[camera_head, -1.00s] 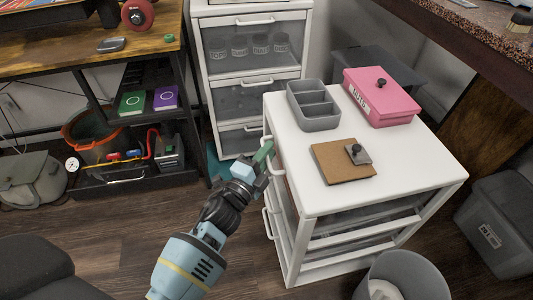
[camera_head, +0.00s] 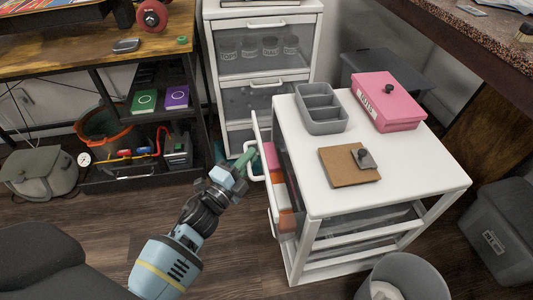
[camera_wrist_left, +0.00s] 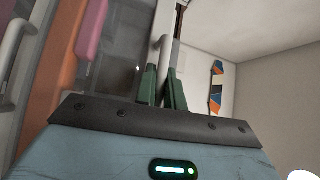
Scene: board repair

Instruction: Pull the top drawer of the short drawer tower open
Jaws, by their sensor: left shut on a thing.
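The short white drawer tower (camera_head: 405,191) stands at the right of the head view. Its top drawer (camera_head: 263,133) is pulled partly out to the left, and pink and orange things show inside it. My left gripper (camera_head: 246,160) is shut on the top drawer's white handle (camera_head: 254,172). In the left wrist view the green fingers (camera_wrist_left: 162,88) close around the pale handle bar (camera_wrist_left: 164,35). My right gripper is not in view.
On the tower top are a grey divided tray (camera_head: 321,126), a pink box (camera_head: 388,112) and a brown board (camera_head: 347,168). A taller drawer tower (camera_head: 208,70) stands behind. A grey bin (camera_head: 405,278) is at the front right.

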